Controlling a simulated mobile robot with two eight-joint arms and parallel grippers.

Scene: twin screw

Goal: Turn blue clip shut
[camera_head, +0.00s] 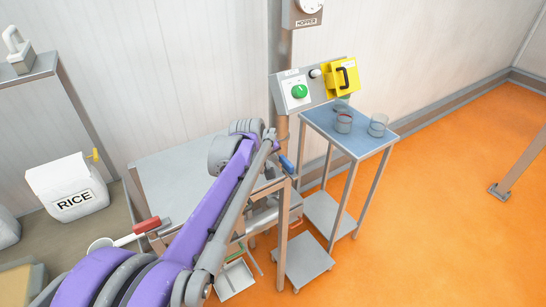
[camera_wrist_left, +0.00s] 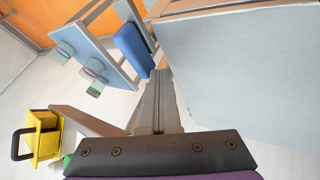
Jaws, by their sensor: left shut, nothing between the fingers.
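The blue clip (camera_head: 286,164) is a small blue piece at the right edge of the steel frame, just right of the end of my left arm. It shows larger in the left wrist view (camera_wrist_left: 133,50) as a blue block. My left gripper (camera_head: 271,137) is mostly hidden by its own arm in the head view. In the left wrist view its fingers (camera_wrist_left: 159,80) are together with nothing between them, and their tips appear close to the blue clip's lower end. I cannot tell whether they touch it. My right gripper is not in view.
A grey panel (camera_wrist_left: 235,65) fills the right of the wrist view. A small blue-topped table (camera_head: 372,140) holds glass jars (camera_head: 378,125). A control box (camera_head: 298,91) with a green knob and a yellow handled part (camera_head: 343,78) stand behind. A rice bag (camera_head: 68,188) sits left.

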